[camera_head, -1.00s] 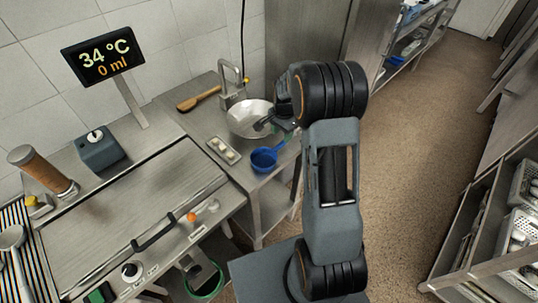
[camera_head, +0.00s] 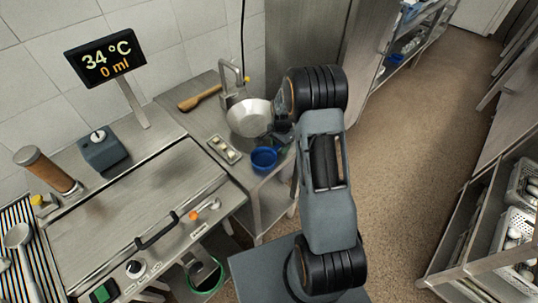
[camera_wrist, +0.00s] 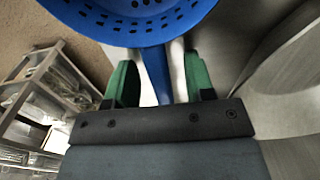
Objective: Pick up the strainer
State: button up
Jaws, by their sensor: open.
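The blue strainer (camera_head: 264,159) sits at the right edge of the steel counter in the head view. In the wrist view its perforated bowl (camera_wrist: 140,22) fills the top, and its blue handle runs down between my fingers. My gripper (camera_wrist: 161,82) has two green fingers, spread apart on either side of the handle with a gap on each side. In the head view my gripper (camera_head: 281,139) is just behind the strainer bowl and hides the handle.
A round metal basin (camera_head: 249,118) with a faucet is close behind the strainer. A small tray with white pieces (camera_head: 224,149) lies to its left, and a wooden utensil (camera_head: 199,98) lies farther back. The floor on the right is open, with perforated baskets (camera_head: 521,185) on a shelf.

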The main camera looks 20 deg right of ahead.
grip_shut()
jog(key=shift+r, duration=0.1)
dwell(0.3)
